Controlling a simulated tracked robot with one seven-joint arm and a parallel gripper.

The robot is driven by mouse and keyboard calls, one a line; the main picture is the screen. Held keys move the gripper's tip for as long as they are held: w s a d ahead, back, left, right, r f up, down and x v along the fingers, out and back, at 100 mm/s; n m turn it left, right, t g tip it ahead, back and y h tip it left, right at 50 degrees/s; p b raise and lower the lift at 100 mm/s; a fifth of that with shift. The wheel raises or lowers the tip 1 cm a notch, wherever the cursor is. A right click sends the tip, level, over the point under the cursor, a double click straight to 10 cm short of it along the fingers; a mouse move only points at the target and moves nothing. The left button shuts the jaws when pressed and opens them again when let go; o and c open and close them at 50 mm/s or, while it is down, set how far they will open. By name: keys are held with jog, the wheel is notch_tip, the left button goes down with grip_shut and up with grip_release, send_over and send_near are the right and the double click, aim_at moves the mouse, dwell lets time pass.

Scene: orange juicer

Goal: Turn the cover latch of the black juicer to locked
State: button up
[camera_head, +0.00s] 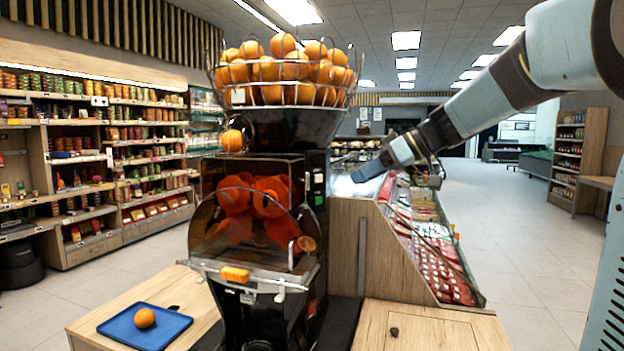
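The black juicer (300,168) stands in the middle, with red-orange pressing parts (233,195) behind a clear, curved front cover (212,240). An orange piece (235,274) sits on the metal bar along the cover's lower edge, with small silver levers near it. Which of these is the cover latch, and whether it is locked, I cannot tell. My gripper (368,171) is to the right of the juicer, above the wooden counter unit, pointing left and down. It appears apart from the juicer and the cover. Its fingertips are small and overlap in this view, so their opening is unclear.
A wire basket (238,96) full of oranges tops the juicer. A blue tray (118,326) with one orange (144,318) lies on the wooden counter (92,328) at left. A wooden display unit (375,255) stands right of the juicer. Open floor lies at far right.

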aim_at(309, 179)
jog(key=w+r+n+y, duration=0.2)
jog(key=w+r, duration=0.1)
jog(key=w, duration=0.2)
jog(key=shift+t, duration=0.3)
jog(key=x, duration=1.3)
jog(key=shift+a+f, duration=0.1)
grip_shut()
